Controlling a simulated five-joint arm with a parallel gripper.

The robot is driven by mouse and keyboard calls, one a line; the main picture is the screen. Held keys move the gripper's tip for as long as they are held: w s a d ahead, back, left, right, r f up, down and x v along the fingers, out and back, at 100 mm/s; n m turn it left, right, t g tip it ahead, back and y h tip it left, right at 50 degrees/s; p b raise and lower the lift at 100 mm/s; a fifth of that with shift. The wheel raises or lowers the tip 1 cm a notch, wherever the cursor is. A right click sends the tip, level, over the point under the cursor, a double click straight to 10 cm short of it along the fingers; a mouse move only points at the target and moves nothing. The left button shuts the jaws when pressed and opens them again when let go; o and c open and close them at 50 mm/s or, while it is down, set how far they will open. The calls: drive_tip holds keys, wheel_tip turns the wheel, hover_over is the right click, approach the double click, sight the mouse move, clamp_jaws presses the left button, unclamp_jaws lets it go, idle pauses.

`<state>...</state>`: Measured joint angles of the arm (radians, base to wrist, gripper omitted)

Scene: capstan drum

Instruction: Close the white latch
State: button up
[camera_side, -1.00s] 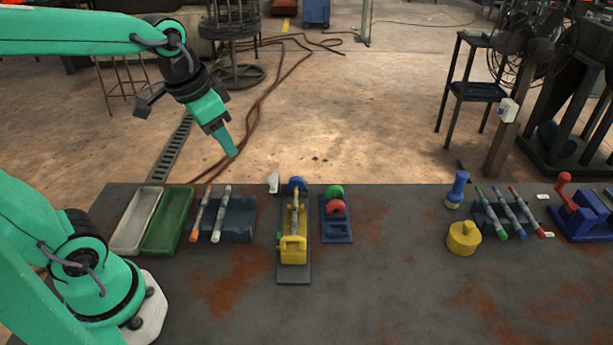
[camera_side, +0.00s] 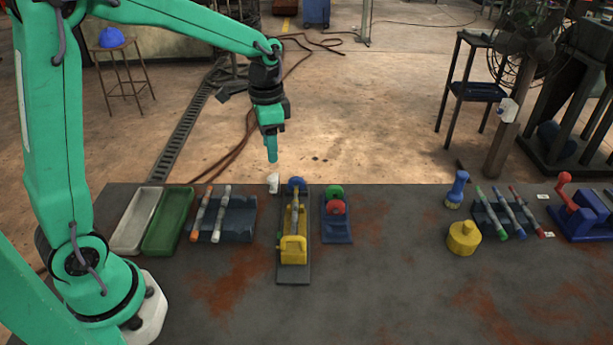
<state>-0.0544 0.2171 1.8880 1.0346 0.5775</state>
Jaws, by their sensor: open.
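A small white upright piece (camera_side: 273,183), which looks like the white latch, stands at the back edge of the table, just left of the blue drum end of a yellow device. It is too small to tell whether it is open or closed. My gripper (camera_side: 272,158) points straight down above the white piece, a little apart from it. Its jaws are open and hold nothing; the gap between the fingers is hidden from this side.
The yellow device (camera_side: 293,248) sits on a dark plate close to the right. A blue block with green and red discs (camera_side: 336,210) stands beyond it. A rack with two pens (camera_side: 238,222), a green tray (camera_side: 168,230) and a white tray (camera_side: 126,245) lie left. The front table is clear.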

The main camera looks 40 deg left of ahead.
sight(273, 176)
drive_tip(key=shift+f, duration=0.15)
drive_tip(key=shift+f, duration=3.85)
drive_tip(key=shift+c, duration=0.3)
clamp_jaws()
